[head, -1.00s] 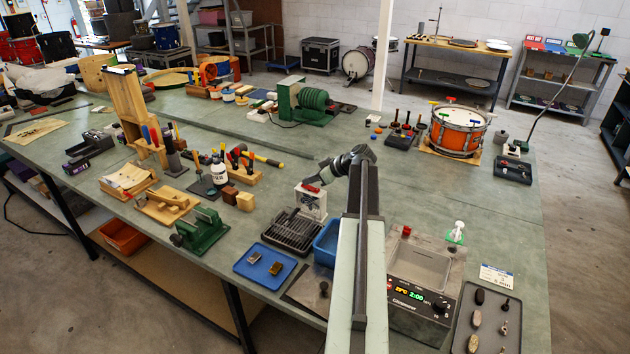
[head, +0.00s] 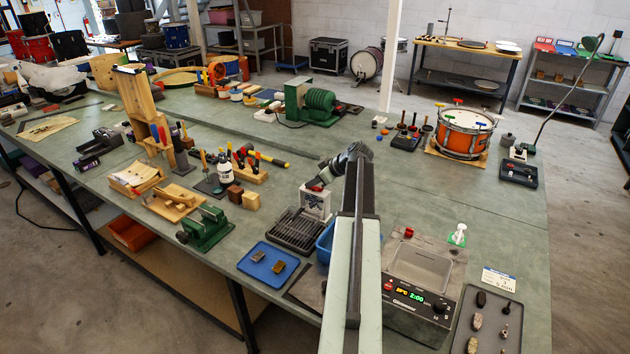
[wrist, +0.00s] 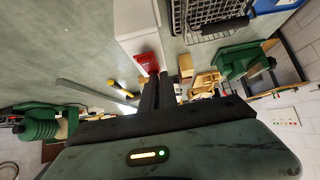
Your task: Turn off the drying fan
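The drying fan appears as a small white box (head: 316,205) beside a black slatted rack in the head view. In the wrist view the white box (wrist: 136,18) is at the top, with a red switch (wrist: 147,62) at its near end. My gripper (wrist: 157,82) has its two dark fingers together, with nothing seen between them. The fingertips are right at the red switch; I cannot tell whether they touch it.
The black rack (head: 296,229) stands close to the box, with a blue tray (head: 268,264) in front and a blue bin (head: 325,240) at the right. A grey cleaner unit (head: 420,290) stands right of my arm. Bench behind the box is clear.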

